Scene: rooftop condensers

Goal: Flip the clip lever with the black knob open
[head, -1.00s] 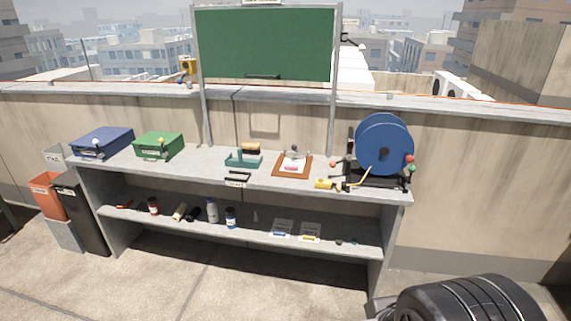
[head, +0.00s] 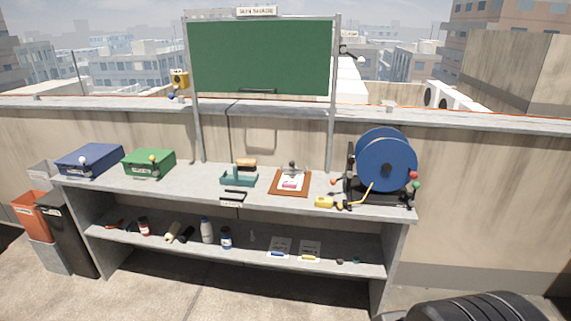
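An orange-brown clipboard (head: 275,188) lies on the grey bench top, right of the middle, with a white sheet and a small pink item on it. A metal clip (head: 291,169) sits at its back edge, with a small dark spot at its top that may be the black knob. The clip is too small here to tell how its lever stands. My gripper is not in view.
Left of the clipboard is a teal tray (head: 232,181); right is a blue reel (head: 386,162) with coloured knobs and a yellow-handled cable (head: 324,202). Blue (head: 90,159) and green boxes (head: 149,164) stand at left. The lower shelf (head: 180,244) holds bottles and small items. Floor in front is open.

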